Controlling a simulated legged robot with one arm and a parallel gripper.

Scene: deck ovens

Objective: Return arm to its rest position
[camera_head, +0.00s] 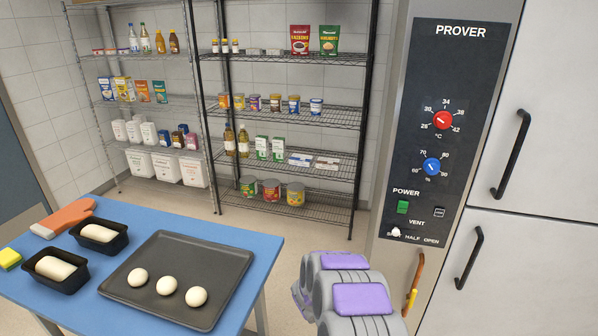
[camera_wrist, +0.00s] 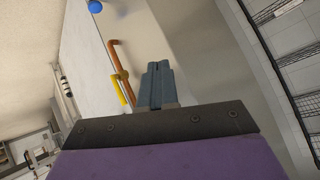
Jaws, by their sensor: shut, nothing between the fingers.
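My gripper (camera_wrist: 157,70) shows in the wrist view with its two grey fingers together and nothing between them. It points toward the prover's side, near an orange-brown pipe with a yellow handle (camera_wrist: 123,90). In the head view my grey arm with purple pads is at the bottom, right of centre, in front of the prover (camera_head: 455,130). The gripper's fingers cannot be made out in the head view. The pipe's yellow handle also shows there (camera_head: 411,299), just right of my arm.
A blue table (camera_head: 255,250) at the left bears a dark tray (camera_head: 222,262) with three dough balls, two loaf tins (camera_head: 122,243) with dough, an orange mitt (camera_head: 63,217) and a yellow sponge (camera_head: 9,258). Stocked wire shelves (camera_head: 335,118) stand behind. Floor between table and shelves is clear.

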